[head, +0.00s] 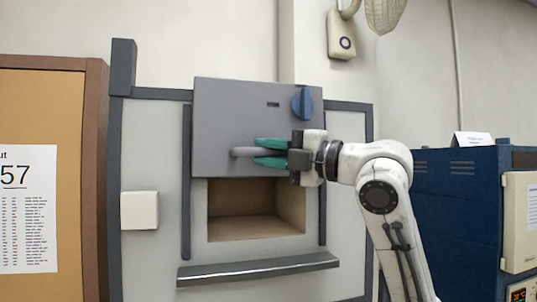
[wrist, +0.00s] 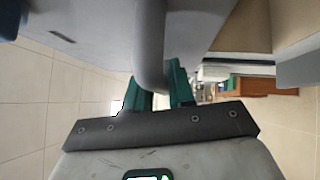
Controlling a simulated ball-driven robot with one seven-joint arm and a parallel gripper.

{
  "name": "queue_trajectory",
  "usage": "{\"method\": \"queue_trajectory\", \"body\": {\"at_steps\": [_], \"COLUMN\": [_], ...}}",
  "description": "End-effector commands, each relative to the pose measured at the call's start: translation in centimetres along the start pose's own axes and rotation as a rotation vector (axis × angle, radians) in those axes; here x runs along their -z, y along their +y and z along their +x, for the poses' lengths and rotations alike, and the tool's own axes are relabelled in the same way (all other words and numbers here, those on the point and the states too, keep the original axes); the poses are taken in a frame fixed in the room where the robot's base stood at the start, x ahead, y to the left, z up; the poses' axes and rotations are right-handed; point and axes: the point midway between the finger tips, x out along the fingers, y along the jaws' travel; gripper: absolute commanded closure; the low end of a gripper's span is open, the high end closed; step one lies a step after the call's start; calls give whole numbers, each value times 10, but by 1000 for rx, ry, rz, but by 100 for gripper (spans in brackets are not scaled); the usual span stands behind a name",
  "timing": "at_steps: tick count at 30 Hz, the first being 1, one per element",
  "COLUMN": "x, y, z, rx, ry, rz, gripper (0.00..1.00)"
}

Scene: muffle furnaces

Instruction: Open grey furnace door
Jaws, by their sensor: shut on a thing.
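The grey furnace door (head: 225,115) is a flat panel with a blue knob (head: 302,102) at its upper right. It is raised, and the furnace chamber (head: 255,210) shows open below its lower edge. The horizontal grey handle (head: 243,152) sits low on the door. My gripper (head: 268,152) comes from the right with its green fingers above and below the handle, shut on it. In the wrist view the handle (wrist: 150,50) runs down between the green fingers, and the door's grey face (wrist: 95,30) lies beyond.
A grey ledge (head: 258,269) juts out below the chamber. A white box (head: 139,210) is on the furnace front at left. A blue furnace (head: 450,220) stands at right. A notice board (head: 60,110) with a paper is at far left.

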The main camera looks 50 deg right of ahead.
Motion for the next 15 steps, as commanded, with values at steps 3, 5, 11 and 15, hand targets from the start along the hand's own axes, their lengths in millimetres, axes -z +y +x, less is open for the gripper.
{"method": "queue_trajectory", "body": {"at_steps": [3,5,11,15], "x": [0,0,0,0], "y": [0,0,-1,-1], "z": [0,0,0,-2], "rx": [0,1,1,0], "ry": [-1,-1,-1,-1], "rz": [0,0,0,0], "gripper": [68,62,56,56]}}
